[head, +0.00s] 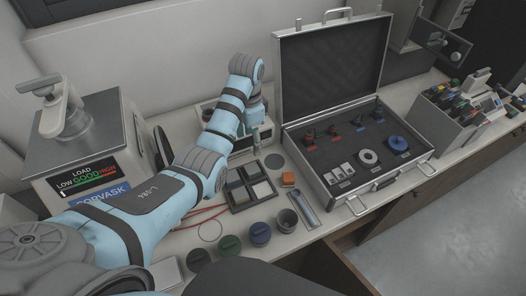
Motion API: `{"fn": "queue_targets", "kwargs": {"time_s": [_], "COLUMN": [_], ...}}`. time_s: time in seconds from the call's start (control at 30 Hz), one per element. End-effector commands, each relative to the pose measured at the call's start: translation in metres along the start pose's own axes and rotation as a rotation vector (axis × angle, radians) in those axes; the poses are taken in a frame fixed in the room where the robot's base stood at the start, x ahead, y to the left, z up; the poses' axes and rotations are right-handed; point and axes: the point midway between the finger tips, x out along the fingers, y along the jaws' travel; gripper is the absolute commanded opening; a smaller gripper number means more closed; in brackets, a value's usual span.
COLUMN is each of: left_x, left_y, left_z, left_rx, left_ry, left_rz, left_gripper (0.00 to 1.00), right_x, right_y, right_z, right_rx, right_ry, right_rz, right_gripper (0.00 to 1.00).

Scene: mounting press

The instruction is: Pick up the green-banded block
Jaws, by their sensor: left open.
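My left arm reaches in from the left, bends over at the back, and points down toward the bench beside the open case. My left gripper (257,145) is small in the head view, open, just behind the dark compartment tray (237,207). I cannot make out a green band on any block. A greenish patch shows close to the gripper, too small to identify. Pale and grey square pieces lie in the tray's compartments. My right gripper is out of view.
An open silver case (350,205) with dark foam, red-and-black and blue parts stands right of the gripper. Several round pots, including a green one (229,246), line the front. A press with a load display (88,173) stands left. A bin of tools (450,125) stands far right.

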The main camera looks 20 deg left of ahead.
Motion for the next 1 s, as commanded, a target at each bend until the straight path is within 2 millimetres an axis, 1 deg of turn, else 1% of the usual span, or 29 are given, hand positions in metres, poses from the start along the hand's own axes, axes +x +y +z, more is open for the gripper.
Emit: {"fn": "queue_targets", "kwargs": {"time_s": [0.07, 0.13, 0.17, 0.2, 0.27, 0.3, 0.4, 0.57, 0.73, 0.83, 1.0], "left_x": [0.001, 0.009, 0.016, 0.026, 0.041, 0.053, 0.077, 0.099, 0.134, 0.145, 0.145], "left_y": [0.001, 0.002, 0.003, 0.003, 0.003, 0.002, 0.001, -0.002, -0.008, -0.008, -0.008], "left_z": [0.002, 0.003, 0.004, 0.004, 0.004, 0.003, 0.0, -0.002, -0.007, -0.007, -0.007], "left_rx": [0.001, 0.001, 0.001, 0.001, 0.001, 0.001, 0.002, 0.001, 0.002, 0.002, 0.002], "left_ry": [0.0, 0.001, 0.001, 0.002, -0.001, -0.002, -0.001, -0.001, -0.002, -0.001, 0.0], "left_rz": [0.0, -0.001, -0.001, -0.002, 0.001, 0.002, 0.002, 0.002, 0.003, 0.001, 0.0], "left_gripper": [0.6, 0.6, 0.6, 0.6, 0.6, 0.6, 0.6, 0.6, 0.6, 0.6, 0.6], "right_x": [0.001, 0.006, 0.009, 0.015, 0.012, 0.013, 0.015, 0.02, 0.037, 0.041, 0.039], "right_y": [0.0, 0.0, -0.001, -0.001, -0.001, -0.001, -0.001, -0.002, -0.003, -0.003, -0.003], "right_z": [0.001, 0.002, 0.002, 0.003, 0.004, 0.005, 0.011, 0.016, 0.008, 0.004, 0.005], "right_rx": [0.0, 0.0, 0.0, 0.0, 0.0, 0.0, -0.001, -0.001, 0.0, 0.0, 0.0], "right_ry": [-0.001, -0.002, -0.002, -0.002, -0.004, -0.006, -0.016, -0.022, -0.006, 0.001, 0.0], "right_rz": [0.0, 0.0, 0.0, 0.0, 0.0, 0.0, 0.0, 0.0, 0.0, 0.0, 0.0], "right_gripper": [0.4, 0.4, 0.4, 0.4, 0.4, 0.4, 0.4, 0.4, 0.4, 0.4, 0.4]}}
